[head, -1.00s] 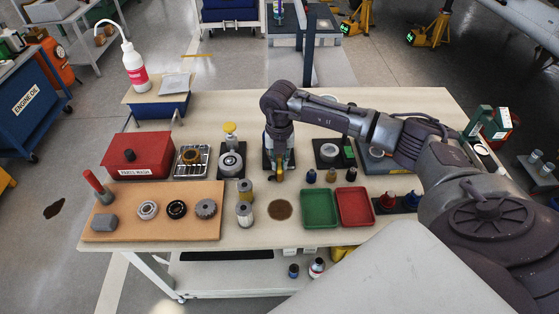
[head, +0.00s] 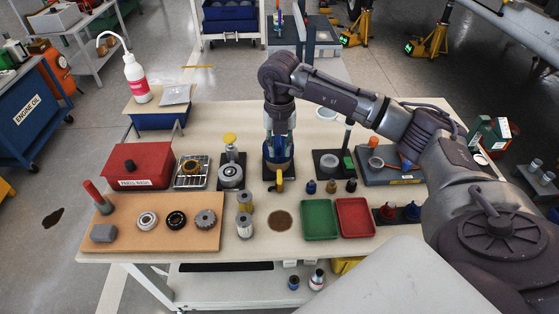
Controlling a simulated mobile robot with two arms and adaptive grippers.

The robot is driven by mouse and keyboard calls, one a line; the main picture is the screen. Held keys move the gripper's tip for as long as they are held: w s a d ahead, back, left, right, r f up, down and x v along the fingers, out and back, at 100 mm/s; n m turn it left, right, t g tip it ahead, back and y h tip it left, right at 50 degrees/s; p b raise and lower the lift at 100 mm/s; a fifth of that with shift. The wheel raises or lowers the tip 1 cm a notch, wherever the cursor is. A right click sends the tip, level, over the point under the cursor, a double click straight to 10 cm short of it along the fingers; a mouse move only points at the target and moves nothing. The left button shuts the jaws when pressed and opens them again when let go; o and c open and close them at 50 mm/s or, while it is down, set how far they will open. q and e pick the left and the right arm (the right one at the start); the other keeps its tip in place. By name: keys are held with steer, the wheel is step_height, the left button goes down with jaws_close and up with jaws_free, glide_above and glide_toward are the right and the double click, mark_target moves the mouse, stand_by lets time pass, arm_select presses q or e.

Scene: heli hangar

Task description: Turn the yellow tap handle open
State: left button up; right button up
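A small blue drum (head: 278,154) stands on a dark base at the back middle of the table. A yellow tap (head: 279,182) sticks out at its front, toward me; its handle is too small to read its angle exactly. My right gripper (head: 280,132) points down above and at the drum, behind the yellow tap. Its two fingers look spread apart, and I see nothing held between them. The gripper partly hides the drum's top. My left gripper is not in view.

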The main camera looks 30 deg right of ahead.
step_height(320, 180, up, 2)
steer(key=shift+r, duration=0.2)
stand_by(0.4)
